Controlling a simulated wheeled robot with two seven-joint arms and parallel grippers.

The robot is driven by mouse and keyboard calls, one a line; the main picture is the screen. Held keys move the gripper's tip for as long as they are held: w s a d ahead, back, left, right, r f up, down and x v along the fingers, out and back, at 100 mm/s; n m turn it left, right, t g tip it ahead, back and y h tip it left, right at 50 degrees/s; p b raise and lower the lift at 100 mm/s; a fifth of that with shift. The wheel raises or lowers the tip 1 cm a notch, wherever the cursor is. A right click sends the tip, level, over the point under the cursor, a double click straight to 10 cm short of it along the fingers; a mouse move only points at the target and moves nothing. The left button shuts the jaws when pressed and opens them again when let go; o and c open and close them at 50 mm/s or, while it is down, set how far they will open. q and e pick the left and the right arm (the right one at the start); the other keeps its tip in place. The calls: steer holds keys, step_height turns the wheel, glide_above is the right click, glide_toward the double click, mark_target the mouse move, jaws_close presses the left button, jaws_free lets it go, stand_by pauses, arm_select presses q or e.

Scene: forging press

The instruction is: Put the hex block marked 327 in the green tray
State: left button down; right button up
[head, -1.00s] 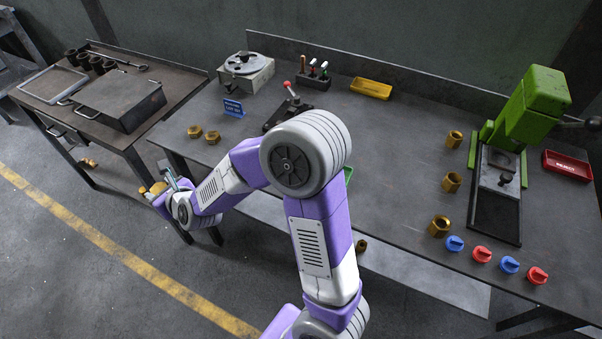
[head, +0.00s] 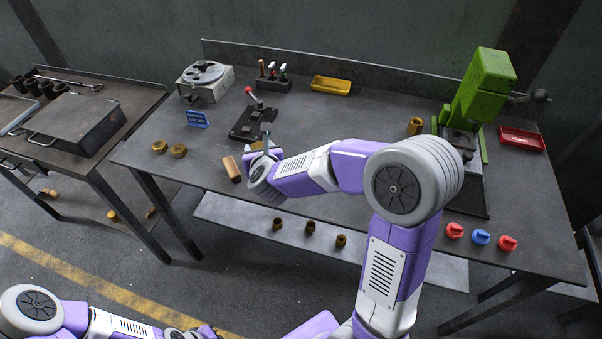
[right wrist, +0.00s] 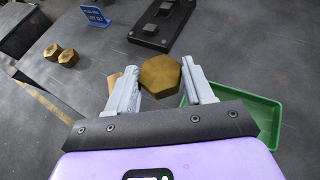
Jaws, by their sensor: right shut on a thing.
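My right gripper (right wrist: 162,88) is shut on a brass hex block (right wrist: 160,74), gripped between its two fingers; no number can be read on it. In the head view the right gripper (head: 264,146) is above the bench's front part, largely hidden by its wrist. The green tray (right wrist: 268,118) is beside and below the right finger in the right wrist view; my arm hides it in the head view. Two more hex blocks (head: 159,146) (head: 179,150) lie on the bench to the left. My left arm is at the bottom left, its gripper unclear at the edge.
A tan block (head: 232,169) stands at the bench's front edge beside the right gripper. A black fixture (head: 253,122) and blue sign (head: 197,118) are behind. The green press (head: 482,90), red tray (head: 521,138) and yellow tray (head: 331,85) are farther off.

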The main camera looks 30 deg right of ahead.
steer(key=s+d+r+m+g+h, duration=0.25)
steer(key=s+d+m+h, duration=0.2)
steer(key=d, duration=0.25)
steer(key=shift+m, duration=0.25)
step_height(320, 180, down, 6)
steer(key=shift+f+b, duration=0.15)
steer(key=shift+b, duration=1.1)
step_height(320, 180, down, 4)
steer(key=shift+s+f+b, duration=0.1)
steer(key=shift+f+b, duration=0.05)
steer(key=shift+b, duration=0.6)
steer(key=shift+f, duration=0.15)
steer(key=o, duration=1.3)
